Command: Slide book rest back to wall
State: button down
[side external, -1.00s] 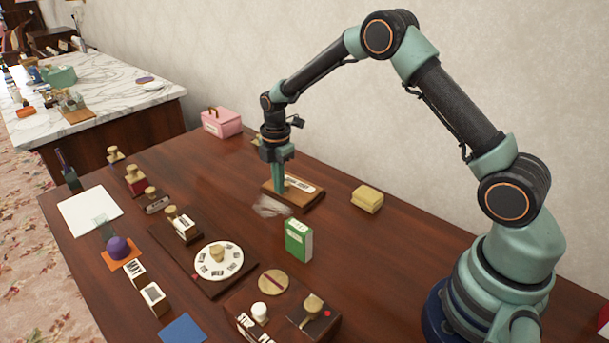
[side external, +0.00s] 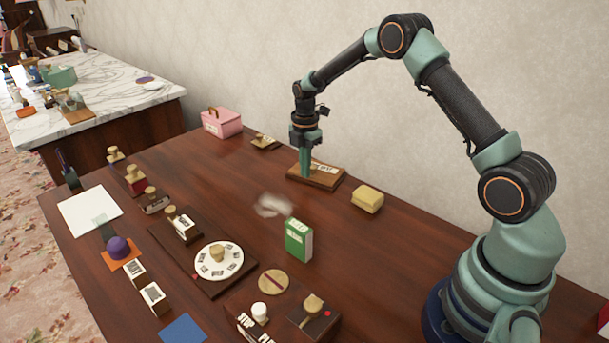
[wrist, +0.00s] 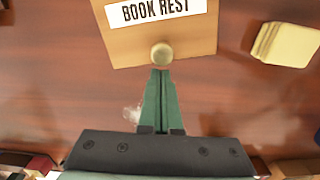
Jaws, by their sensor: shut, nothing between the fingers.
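The book rest (side external: 326,180) is a flat wooden board with a white label, lying on the dark table close to the wall (side external: 260,50). I cannot tell whether its back edge touches the wall. In the wrist view the board (wrist: 195,38) reads "BOOK REST" and has a round knob (wrist: 162,53) near its front edge. My gripper (side external: 306,174) is shut and empty, pointing down at the board's front side. In the wrist view its closed green fingertips (wrist: 160,72) sit just in front of the knob; contact is unclear.
A yellow block (side external: 367,199) lies right of the board. A small wooden item (side external: 264,142) and a pink box (side external: 221,122) stand to the left along the wall. A crumpled clear item (side external: 273,205) and a green box (side external: 299,240) are in front. The table between is clear.

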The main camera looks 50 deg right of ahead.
jog(key=a, duration=0.3)
jog(key=shift+a, duration=0.1)
jog(key=s+a+r+m+t, duration=0.1)
jog(key=s+r+m, duration=0.1)
jog(key=r, duration=0.7)
jog(key=s+a+r+m, duration=0.2)
jog(key=r, duration=0.6)
jog(key=s+a+r+m+t, duration=0.2)
jog(key=s+m, duration=0.5)
jog(key=s, duration=0.1)
jog(key=s+a+r+m+t, duration=0.2)
jog(key=s+m, duration=0.4)
jog(key=s, duration=0.3)
jog(key=shift+s+a+r+m+t, duration=0.3)
jog(key=shift+a+r+m, duration=0.1)
jog(key=shift+a, duration=0.35)
